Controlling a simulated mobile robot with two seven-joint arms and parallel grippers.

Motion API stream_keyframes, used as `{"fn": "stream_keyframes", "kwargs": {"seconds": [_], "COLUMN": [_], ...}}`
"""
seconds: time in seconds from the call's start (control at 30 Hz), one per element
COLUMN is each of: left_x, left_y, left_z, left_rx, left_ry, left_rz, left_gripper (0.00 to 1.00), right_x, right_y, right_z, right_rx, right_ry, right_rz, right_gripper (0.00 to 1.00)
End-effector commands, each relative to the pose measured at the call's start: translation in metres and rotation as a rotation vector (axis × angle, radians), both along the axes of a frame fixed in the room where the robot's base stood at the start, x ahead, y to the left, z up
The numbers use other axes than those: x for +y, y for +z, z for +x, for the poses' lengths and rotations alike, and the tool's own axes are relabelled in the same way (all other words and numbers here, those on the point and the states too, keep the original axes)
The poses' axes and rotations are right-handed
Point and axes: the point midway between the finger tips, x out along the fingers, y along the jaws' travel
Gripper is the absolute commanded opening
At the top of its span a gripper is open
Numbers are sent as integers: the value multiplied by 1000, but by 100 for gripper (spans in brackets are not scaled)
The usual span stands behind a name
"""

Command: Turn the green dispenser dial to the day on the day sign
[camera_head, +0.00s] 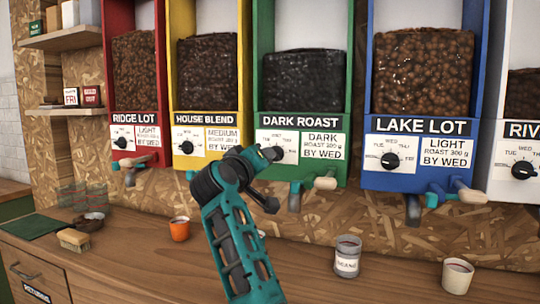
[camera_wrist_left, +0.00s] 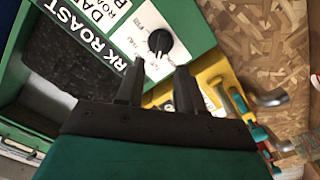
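The green dispenser (camera_head: 305,105), marked DARK ROAST, hangs in the middle of the head view. Its black round dial (camera_wrist_left: 159,41) sits on a white day plate in the left wrist view. In the head view my gripper overlaps the dial, so its pointer direction cannot be made out. The day sign (camera_head: 71,97), on the lower shelf at the left, reads FRI. My left gripper (camera_wrist_left: 157,82) is open, with nothing between its fingers. The dial lies beyond the fingertips, roughly in line with the gap, and seems apart from them. My right gripper is in neither view.
The yellow dispenser (camera_head: 208,118) and the blue dispenser (camera_head: 425,125) flank the green one; spouts and handles stick out below. On the wooden counter stand an orange cup (camera_head: 180,230), a labelled jar (camera_head: 347,257) and a pale cup (camera_head: 457,277). A red SOLD OUT sign (camera_head: 91,95) stands beside the day sign.

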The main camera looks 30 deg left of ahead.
Motion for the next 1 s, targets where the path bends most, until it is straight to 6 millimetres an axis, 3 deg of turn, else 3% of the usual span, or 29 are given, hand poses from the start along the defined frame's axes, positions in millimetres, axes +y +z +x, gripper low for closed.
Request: {"fn": "stream_keyframes", "kwargs": {"seconds": [0.2, 0.4, 0.83, 1.0], "left_x": [9, 14, 15, 15], "left_y": [1, 1, 0, 0], "left_z": [35, 55, 62, 62], "left_rx": [0, -1, -1, -1], "left_ry": [0, 1, 1, 1], "left_rz": [0, 1, 1, 1], "left_gripper": [37, 37, 37, 22], "right_x": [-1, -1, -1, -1], "right_y": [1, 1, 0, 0], "right_z": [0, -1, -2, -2], "right_rx": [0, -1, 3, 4], "right_ry": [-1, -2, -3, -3], "right_rz": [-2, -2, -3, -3], "right_gripper": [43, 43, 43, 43]}}
